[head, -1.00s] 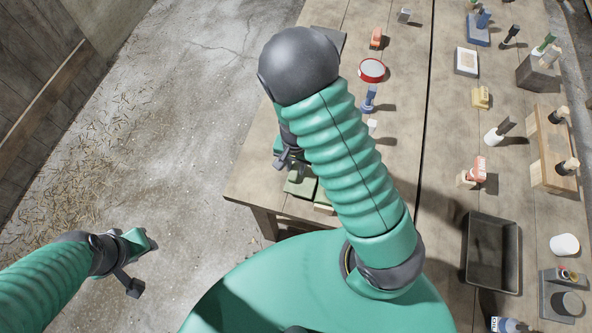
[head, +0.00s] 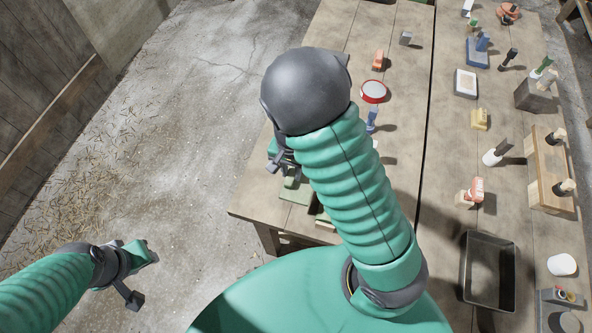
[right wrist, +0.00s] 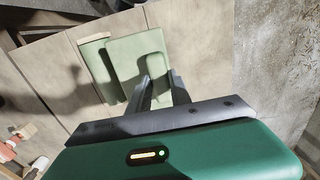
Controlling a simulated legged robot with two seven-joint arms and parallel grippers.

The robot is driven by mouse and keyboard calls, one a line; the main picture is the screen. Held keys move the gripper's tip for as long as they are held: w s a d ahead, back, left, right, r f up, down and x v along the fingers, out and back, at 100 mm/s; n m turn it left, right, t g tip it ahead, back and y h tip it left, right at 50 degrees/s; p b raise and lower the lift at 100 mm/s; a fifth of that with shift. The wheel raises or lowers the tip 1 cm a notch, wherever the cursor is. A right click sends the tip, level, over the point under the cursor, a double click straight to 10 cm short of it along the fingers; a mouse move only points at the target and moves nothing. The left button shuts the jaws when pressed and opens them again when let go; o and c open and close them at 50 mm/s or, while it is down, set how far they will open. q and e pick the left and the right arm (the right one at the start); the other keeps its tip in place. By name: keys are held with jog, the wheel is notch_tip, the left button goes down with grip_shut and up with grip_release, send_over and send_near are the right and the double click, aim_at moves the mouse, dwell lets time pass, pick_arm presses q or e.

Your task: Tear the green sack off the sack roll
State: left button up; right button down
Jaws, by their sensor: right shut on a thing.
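The pale green sack (right wrist: 125,60) lies flat at the table's near left edge in the right wrist view. It also shows in the head view (head: 294,191), partly behind my right arm. The green sack roll (right wrist: 98,62), with a pale end, lies alongside it to the left in the wrist view. My right gripper (right wrist: 158,85) is shut on the sack's raised strip, at the side away from the roll. In the head view the right gripper (head: 284,163) is partly hidden by its arm. My left gripper (head: 140,277) hangs over the floor, away from the table; its jaw opening is unclear.
The wooden table (head: 405,140) carries several small tools and blocks. A red-rimmed round dish (head: 373,91) and a blue item (head: 371,120) stand beyond my right arm. A dark tray (head: 489,270) lies to the right. The concrete floor (head: 190,140) at left is open.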

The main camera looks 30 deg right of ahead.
jog(key=w+a+p, duration=0.1)
jog(key=w+a+r+p, duration=0.1)
jog(key=w, duration=0.1)
jog(key=shift+w+a+r, duration=0.1)
jog(key=shift+a+r, duration=0.05)
jog(key=shift+a, duration=0.15)
dwell(0.3)
notch_tip(320, 180, up, 5)
jog(key=p, duration=0.5)
dwell(0.4)
